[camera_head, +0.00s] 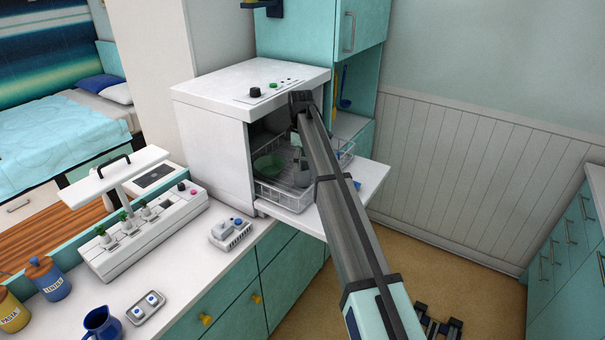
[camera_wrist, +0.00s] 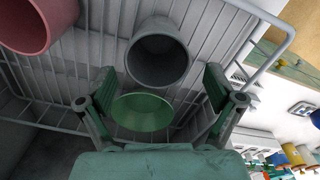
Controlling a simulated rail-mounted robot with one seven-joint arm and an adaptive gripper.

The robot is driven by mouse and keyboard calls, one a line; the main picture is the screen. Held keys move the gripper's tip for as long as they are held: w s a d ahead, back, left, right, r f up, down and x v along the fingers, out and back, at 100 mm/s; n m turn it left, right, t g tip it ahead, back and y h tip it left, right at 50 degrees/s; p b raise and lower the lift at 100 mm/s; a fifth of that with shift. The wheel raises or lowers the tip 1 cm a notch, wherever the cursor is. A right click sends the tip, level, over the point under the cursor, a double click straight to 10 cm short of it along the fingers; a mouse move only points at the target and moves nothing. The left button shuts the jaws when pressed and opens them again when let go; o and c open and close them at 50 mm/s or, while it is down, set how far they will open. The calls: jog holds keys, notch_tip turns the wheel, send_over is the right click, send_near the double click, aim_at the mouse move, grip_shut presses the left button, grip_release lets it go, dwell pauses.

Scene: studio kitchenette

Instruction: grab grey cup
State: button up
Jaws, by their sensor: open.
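The grey cup (camera_wrist: 158,55) stands in the wire dish rack in the wrist view, its round open mouth facing the camera. My gripper (camera_wrist: 158,76) is open, with one finger on each side of the view. The cup lies beyond the fingertips, roughly centred between them, and is not held. In the head view, my arm hides much of the rack and I cannot clearly make out the cup there.
The wire rack (camera_head: 283,197) is pulled out of the open white dishwasher (camera_head: 214,145). The green bowl also shows in the head view (camera_head: 268,166). A pink cup (camera_wrist: 38,22) is at the upper left of the wrist view. Rack wires surround the dishes.

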aim_at(303, 176)
jog(key=shift+w+d+f+p, duration=0.15)
jog(key=shift+f+p, duration=0.6)
jog(key=shift+f, duration=1)
jog(key=shift+s+d+f+p, duration=0.1)
jog(key=shift+f+p, duration=0.6)
jog(key=shift+f, duration=1)
jog(key=c, duration=1.3)
